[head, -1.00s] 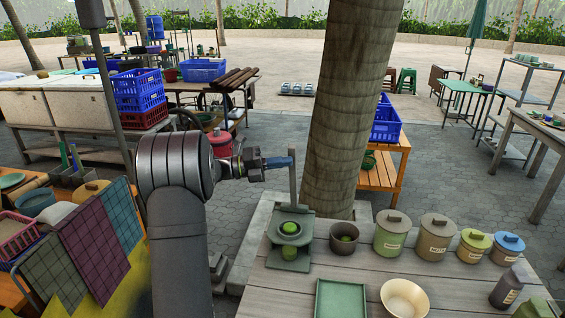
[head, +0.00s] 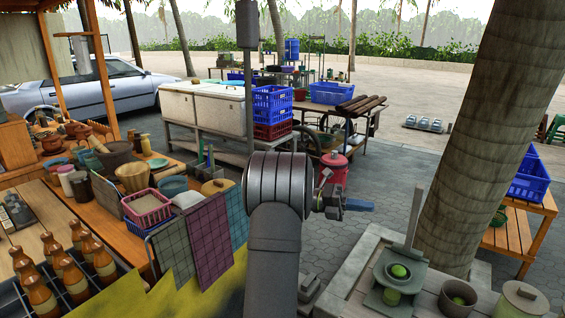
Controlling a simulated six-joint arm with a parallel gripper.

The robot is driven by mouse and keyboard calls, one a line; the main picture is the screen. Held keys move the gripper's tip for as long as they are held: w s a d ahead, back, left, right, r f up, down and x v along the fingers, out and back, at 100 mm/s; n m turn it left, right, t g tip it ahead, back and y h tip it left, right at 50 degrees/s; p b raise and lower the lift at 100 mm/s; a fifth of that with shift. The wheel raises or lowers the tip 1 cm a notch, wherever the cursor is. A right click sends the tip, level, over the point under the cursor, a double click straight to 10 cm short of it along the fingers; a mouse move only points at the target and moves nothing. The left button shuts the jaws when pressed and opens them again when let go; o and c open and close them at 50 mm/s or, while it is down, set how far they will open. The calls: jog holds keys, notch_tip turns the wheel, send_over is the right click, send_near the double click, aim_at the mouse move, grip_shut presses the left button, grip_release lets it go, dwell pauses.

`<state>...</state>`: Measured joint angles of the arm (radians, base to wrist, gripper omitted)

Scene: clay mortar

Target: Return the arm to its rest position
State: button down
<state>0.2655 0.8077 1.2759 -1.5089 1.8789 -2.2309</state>
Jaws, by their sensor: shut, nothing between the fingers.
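My gripper (head: 358,204) is at the end of my grey arm, near the middle of the head view. Its blue fingers point right, look closed and hold nothing. It is in the air over the paved floor, in front of a red pot (head: 333,172). The wooden table (head: 345,300) with the green stand (head: 412,287) is to its lower right. A green fruit (head: 399,271) sits in the stand's bowl. An upright grey post (head: 414,217) rises behind the stand, apart from the gripper.
A dark bowl (head: 458,297) and a lidded canister (head: 522,302) stand right of the green stand. A palm trunk (head: 490,150) rises behind them. On the left are hanging cloths (head: 208,240), a pink basket (head: 147,208) and several bottles (head: 97,262). Paving (head: 385,195) between the tables is clear.

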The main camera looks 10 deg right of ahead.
jog(key=shift+d, duration=0.1)
jog(key=s+d+r, duration=0.2)
jog(key=d, duration=0.9)
jog(key=shift+s, duration=0.3)
